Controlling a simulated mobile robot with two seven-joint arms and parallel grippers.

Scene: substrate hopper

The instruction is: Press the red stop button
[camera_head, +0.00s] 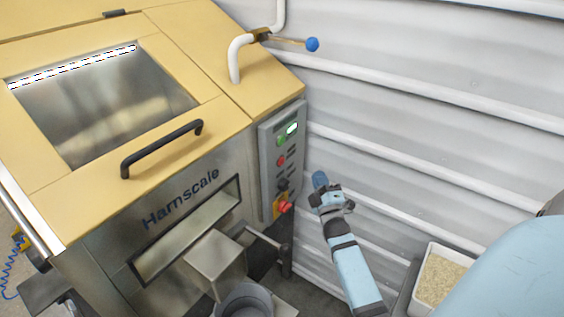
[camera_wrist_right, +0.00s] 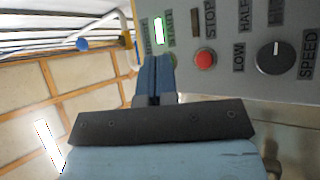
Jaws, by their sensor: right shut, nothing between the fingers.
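The red stop button (camera_head: 281,160) is a small round button on the grey control panel (camera_head: 267,175) at the machine's right front edge. In the right wrist view the red stop button (camera_wrist_right: 205,59) shows clearly beside the label STOP. My right gripper (camera_head: 320,180) is shut and empty, to the right of the panel in the head view. In the right wrist view the closed blue fingertips (camera_wrist_right: 153,62) appear left of the button, with a gap between them in the picture. I cannot tell how far the tips are from the panel. My left gripper is not in view.
A lit green indicator (camera_head: 292,128) is above the button. A red knob on yellow (camera_head: 284,207) is lower on the panel, and a black speed dial (camera_wrist_right: 276,58) shows in the wrist view. A corrugated wall (camera_head: 420,130) stands to the right. A white bin of grain (camera_head: 440,278) is at lower right.

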